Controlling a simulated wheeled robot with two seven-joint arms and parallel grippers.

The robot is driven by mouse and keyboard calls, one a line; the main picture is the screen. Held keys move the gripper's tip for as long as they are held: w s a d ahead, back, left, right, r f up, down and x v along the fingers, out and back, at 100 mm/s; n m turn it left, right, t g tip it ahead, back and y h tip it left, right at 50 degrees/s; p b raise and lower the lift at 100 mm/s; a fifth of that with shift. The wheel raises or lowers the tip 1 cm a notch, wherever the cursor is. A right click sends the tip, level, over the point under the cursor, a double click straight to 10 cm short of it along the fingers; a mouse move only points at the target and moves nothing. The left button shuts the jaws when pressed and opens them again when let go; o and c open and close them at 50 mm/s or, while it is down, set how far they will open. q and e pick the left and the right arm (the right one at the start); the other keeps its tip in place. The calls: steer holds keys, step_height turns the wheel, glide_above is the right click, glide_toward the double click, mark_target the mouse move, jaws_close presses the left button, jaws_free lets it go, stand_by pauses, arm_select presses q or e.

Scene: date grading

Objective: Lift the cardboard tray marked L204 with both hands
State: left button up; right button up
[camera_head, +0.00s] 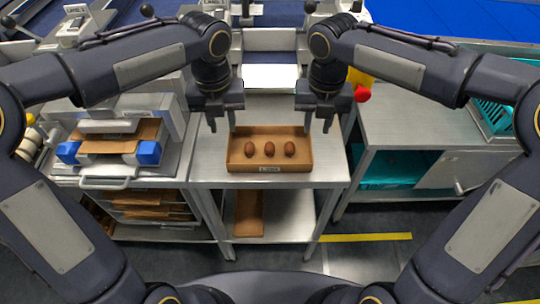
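The cardboard tray (235,165) sits on the steel table in the middle of the head view. A small label on its front wall appears to read L204, though the print is tiny. Several brown dates, or similar oval items, lie in a row inside it. My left gripper (222,126) is above the tray's back left corner, fingers pointing down and apart. My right gripper (318,128) is above the back right corner, fingers also down and apart. Neither gripper appears to touch the tray.
The steel table (208,172) has bare room left and right of the tray. A machine with blue blocks (148,153) stands on the left. A steel bench (420,120) is on the right, past a gap. A red and yellow object (362,93) is behind my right gripper.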

mark_target(311, 145)
arm_select(q)
steer(key=shift+w+d+f+m, duration=0.1)
steer(key=shift+w+d+m, duration=0.05)
steer(key=shift+m, duration=0.15)
arm_select(e)
steer(key=shift+w+a+f+n, duration=0.15)
steer(key=shift+a+n, duration=0.05)
steer(key=shift+n, duration=0.1)
arm_select(q)
steer(key=shift+f, duration=0.1)
arm_select(e)
steer(key=shift+f, duration=0.1)
